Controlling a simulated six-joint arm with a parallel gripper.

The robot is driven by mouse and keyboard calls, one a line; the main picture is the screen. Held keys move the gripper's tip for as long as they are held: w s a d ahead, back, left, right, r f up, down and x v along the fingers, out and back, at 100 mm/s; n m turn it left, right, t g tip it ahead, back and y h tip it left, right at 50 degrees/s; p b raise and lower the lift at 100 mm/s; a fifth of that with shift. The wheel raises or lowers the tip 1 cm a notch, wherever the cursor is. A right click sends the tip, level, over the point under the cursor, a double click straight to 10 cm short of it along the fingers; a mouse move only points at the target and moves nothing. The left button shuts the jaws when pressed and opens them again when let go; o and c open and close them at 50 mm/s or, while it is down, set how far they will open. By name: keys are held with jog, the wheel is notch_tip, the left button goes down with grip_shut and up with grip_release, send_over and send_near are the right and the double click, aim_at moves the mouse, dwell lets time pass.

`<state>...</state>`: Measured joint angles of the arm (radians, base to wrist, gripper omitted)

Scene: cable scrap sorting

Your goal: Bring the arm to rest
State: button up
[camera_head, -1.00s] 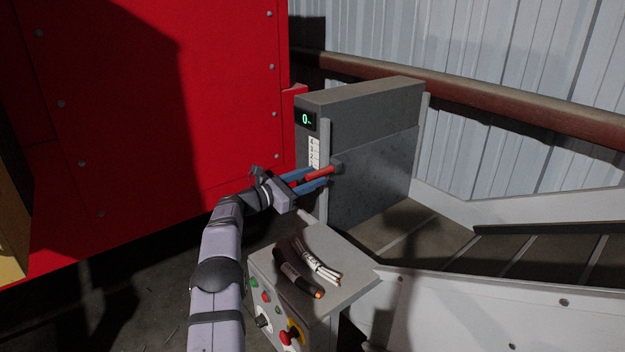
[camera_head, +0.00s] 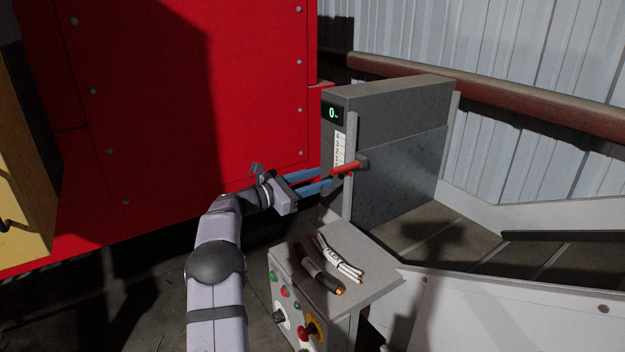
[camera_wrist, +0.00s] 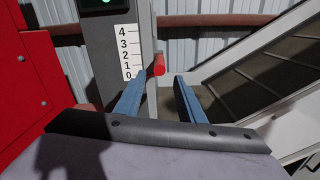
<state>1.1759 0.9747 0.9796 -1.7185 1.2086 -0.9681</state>
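My gripper (camera_head: 326,181) is open and empty, its two blue fingers apart, in front of the grey gate housing. The red lever handle (camera_head: 345,168) sticks out of the housing beside the number scale (camera_head: 339,151), near its low end. In the wrist view the red handle (camera_wrist: 159,64) shows beyond the fingertips, above the gap between the fingers (camera_wrist: 156,88), apart from them. The display (camera_head: 333,113) on the housing reads 0.
A control box (camera_head: 368,285) with buttons and knobs stands below my gripper. A dark cable piece (camera_head: 321,271) and a bundle of white cables (camera_head: 338,258) lie on its top. A red panel (camera_head: 262,90) is at the left and a conveyor chute (camera_head: 520,285) at the right.

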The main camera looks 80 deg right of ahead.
jog(key=w+a+f+m+t+y, duration=0.1)
jog(key=w+a+f+t+y, duration=0.35)
jog(key=w+a, duration=1)
jog(key=w+a+f+m+t+y, duration=0.1)
jog(key=w+a+f+t, duration=0.5)
jog(key=w+a+f, duration=0.8)
jog(key=s+a+m+t+y, duration=0.1)
jog(key=a+y, duration=0.1)
jog(key=a, duration=1)
jog(key=s+a+m+t+y, duration=0.1)
jog(key=s+a+y, duration=0.1)
jog(key=a, duration=1.1)
jog(key=s+a+f+m+y, duration=0.1)
jog(key=s+a, duration=0.2)
jog(key=a, duration=0.5)
jog(key=s+a+f+m+y, duration=0.1)
jog(key=s+a, duration=0.3)
jog(key=a, duration=0.4)
jog(key=shift+s+f+m+y, duration=0.2)
jog(key=shift+m+y, duration=0.2)
jog(key=shift+y, duration=0.25)
jog(key=shift+f, duration=0.1)
